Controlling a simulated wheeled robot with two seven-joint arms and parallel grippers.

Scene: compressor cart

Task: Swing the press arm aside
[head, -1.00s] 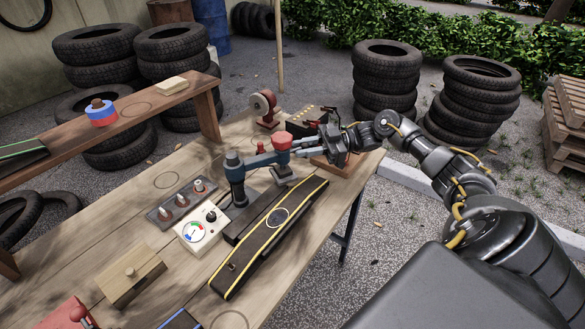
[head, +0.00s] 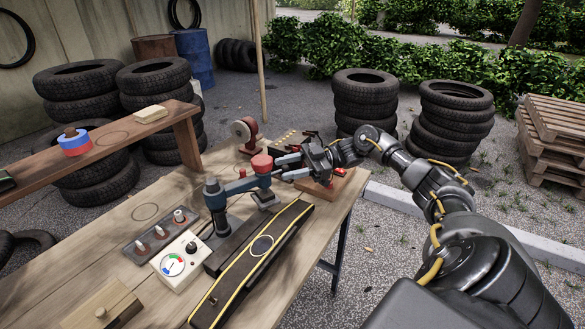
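The press arm (head: 240,185) is a blue bar on a dark blue post (head: 214,200) at the middle of the workbench. It reaches right from the post to a head with a red cap (head: 262,163), above a small grey block (head: 264,198). My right gripper (head: 283,167) comes in from the right. Its two fingers are spread, with their tips close to the right side of the red-capped head. I cannot tell whether they touch it. Nothing shows between the fingers. My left gripper is out of view.
A long yellow-edged black panel (head: 250,267) lies in front of the post. A gauge box (head: 178,263) and a knob strip (head: 160,235) stand to its left. A red-based grinder wheel (head: 245,134) is behind. A raised shelf (head: 105,150) runs along the back left.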

